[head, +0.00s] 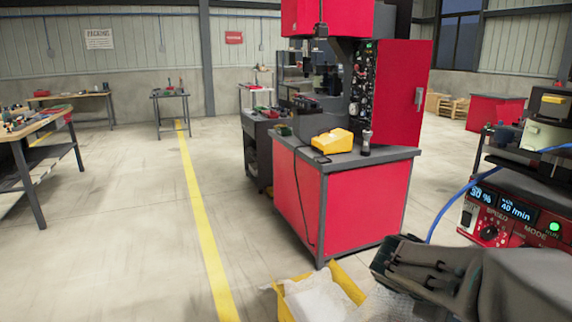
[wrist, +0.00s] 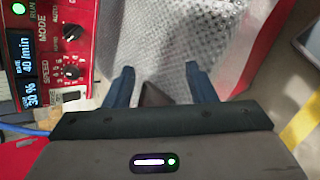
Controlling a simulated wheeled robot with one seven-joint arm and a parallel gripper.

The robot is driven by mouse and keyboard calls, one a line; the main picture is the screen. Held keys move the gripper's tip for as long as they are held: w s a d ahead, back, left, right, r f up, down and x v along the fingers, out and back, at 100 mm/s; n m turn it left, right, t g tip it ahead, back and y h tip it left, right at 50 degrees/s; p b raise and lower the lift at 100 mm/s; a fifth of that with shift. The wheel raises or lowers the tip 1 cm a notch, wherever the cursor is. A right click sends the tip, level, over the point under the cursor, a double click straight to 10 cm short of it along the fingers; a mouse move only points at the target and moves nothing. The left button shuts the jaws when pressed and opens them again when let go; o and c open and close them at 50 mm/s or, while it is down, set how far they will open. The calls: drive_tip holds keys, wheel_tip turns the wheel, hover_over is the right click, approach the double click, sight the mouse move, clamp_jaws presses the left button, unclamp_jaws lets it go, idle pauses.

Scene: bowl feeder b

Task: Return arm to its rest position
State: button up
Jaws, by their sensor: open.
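My gripper (wrist: 160,80) shows in the wrist view with its two blue fingers apart. No object is clearly held between them. A small dark brown patch (wrist: 154,95) shows between the fingers near their base; I cannot tell what it is. Beyond the fingers lies a grey dotted surface (wrist: 170,45). In the head view my grey arm reaches in from the lower right corner, and the fingers cannot be made out there.
A red control panel (head: 508,215) with lit displays stands close to my arm; it also shows in the wrist view (wrist: 52,50). A yellow bin (head: 348,284) with white material is low in front. A red machine cabinet (head: 350,210) stands behind. The floor at left is open.

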drive_tip(key=s+a+r+m+y+p, duration=0.2)
drive_tip(key=s+a+m+y+p, duration=0.2)
drive_tip(key=a, duration=0.4)
drive_tip(key=s+a+r+m+y+p, duration=0.3)
drive_tip(key=s+a+m+y+p, duration=0.1)
drive_tip(key=a, duration=0.5)
drive_tip(key=shift+a+r+t+y+p, duration=0.25)
drive_tip(key=shift+t+y+p, duration=0.25)
drive_tip(key=shift+y, duration=0.4)
idle(4.3)
